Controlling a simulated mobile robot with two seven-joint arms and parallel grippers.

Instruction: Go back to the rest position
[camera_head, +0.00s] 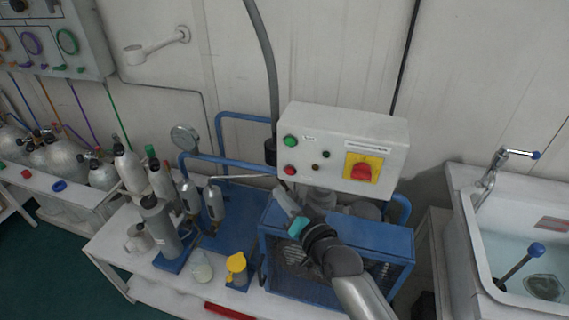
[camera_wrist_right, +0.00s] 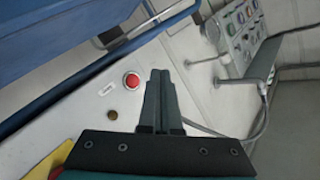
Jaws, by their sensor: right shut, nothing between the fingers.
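My right gripper (camera_head: 283,184) shows at the end of my right arm, which reaches up from the bottom right. It is just below the front of the white control box (camera_head: 325,125). In the right wrist view its two fingers (camera_wrist_right: 160,75) lie together with nothing between them. The red button (camera_head: 290,170) is close above the fingertips, and it also shows in the wrist view (camera_wrist_right: 132,80) to the left of the fingers. I cannot tell whether the fingertips touch the box. My left gripper is not in view.
A blue-framed compressor (camera_head: 340,237) stands under the arm. The box carries a green button (camera_head: 291,141) and a red rotary switch (camera_head: 362,172). Gas cylinders (camera_head: 128,166) stand at left, a sink (camera_head: 461,190) at right. A yellow-topped item (camera_head: 236,263) stands on the bench.

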